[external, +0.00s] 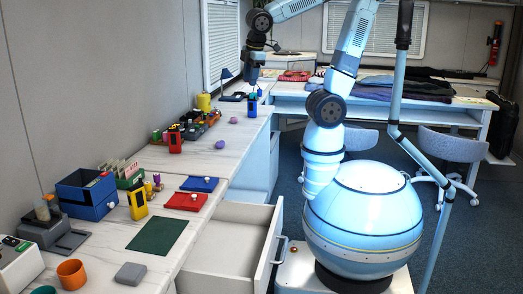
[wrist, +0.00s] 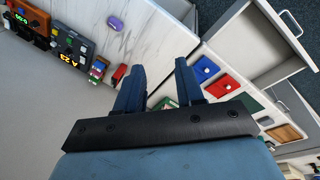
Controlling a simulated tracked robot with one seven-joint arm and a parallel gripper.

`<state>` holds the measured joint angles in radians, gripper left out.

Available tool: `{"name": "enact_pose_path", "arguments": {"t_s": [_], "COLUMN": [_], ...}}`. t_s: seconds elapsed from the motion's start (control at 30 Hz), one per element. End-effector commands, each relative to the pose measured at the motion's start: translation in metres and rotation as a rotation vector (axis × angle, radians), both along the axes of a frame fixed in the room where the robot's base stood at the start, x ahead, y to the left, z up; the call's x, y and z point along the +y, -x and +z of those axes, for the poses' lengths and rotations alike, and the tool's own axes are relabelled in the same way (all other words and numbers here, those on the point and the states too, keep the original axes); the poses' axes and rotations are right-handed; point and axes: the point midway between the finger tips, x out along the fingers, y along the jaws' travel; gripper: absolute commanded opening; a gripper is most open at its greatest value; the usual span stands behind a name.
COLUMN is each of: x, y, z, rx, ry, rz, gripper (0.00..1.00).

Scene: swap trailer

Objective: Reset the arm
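My gripper (external: 254,90) is at the upper middle of the external view, at the end of my raised and bent arm, above the far part of the left counter (external: 215,160).
A drawer (external: 235,215) stands open below the counter. Red (external: 186,201) and blue (external: 199,184) flat boxes, a green mat (external: 157,235), a blue bin (external: 88,196) and a purple object (external: 233,120) lie on the counter. A desk with folded cloths (external: 385,85) stands behind.

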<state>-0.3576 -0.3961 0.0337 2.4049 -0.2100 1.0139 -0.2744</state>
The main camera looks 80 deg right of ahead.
Motion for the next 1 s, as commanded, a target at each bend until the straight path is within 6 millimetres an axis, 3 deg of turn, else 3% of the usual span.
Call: {"name": "enact_pose_path", "arguments": {"t_s": [0.2,0.4,0.6,1.0], "x": [-0.041,-0.066,-0.077,-0.079], "y": [0.02,0.04,0.051,0.052], "z": [0.024,0.04,0.048,0.049], "rx": [-0.141,-0.259,-0.326,-0.335], "ry": [-0.162,-0.293,-0.365,-0.377], "rz": [-0.311,-0.552,-0.675,-0.696], "gripper": [0.37,0.37,0.37,0.37]}}
